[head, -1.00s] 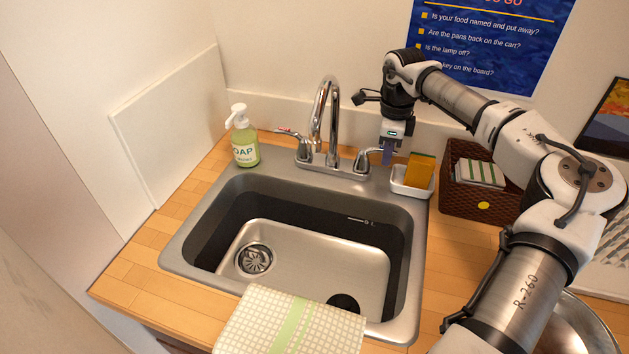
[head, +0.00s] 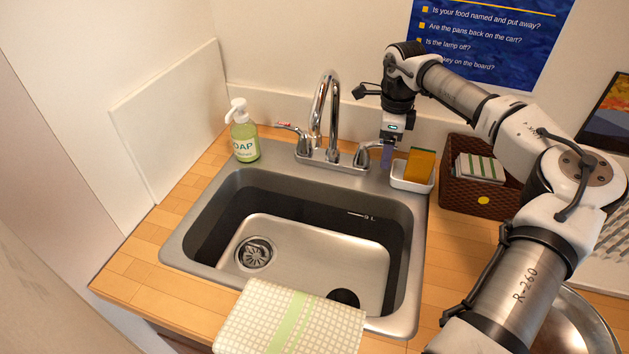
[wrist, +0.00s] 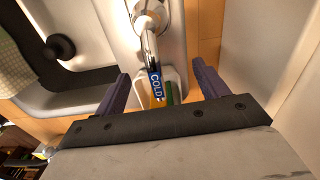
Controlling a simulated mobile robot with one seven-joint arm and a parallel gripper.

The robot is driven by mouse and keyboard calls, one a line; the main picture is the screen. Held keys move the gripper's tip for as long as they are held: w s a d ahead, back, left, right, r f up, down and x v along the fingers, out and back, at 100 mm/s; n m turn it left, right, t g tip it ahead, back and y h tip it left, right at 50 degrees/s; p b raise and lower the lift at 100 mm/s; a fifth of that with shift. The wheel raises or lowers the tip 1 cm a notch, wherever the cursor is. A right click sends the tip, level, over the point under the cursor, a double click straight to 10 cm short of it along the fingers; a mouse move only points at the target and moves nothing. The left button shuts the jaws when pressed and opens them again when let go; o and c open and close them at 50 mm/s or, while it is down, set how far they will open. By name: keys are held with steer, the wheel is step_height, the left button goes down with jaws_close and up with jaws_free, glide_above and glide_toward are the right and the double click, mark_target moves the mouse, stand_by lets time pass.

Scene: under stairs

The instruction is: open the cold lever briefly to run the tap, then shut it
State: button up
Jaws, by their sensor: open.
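The chrome tap (head: 325,115) stands at the back rim of the sink, with a lever on each side. No water stream shows below its spout. The cold lever (head: 370,151) is on the right; in the wrist view the lever (wrist: 151,52) carries a blue "COLD" label. The left lever (head: 293,133) has a red mark. My gripper (head: 387,155) points down at the cold lever's outer end. In the wrist view my gripper (wrist: 160,76) is open, with the labelled end between its spread fingers and a visible gap on each side.
A white holder (head: 411,182) with an orange-yellow sponge (head: 420,163) sits close right of my gripper. A brown basket (head: 470,200) stands farther right. A soap bottle (head: 244,140) is left of the tap. A cloth (head: 290,320) hangs over the front of the steel sink (head: 175,245).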

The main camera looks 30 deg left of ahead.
step_height(320, 180, up, 5)
steer(key=p, duration=0.3)
steer(key=shift+r, duration=0.95)
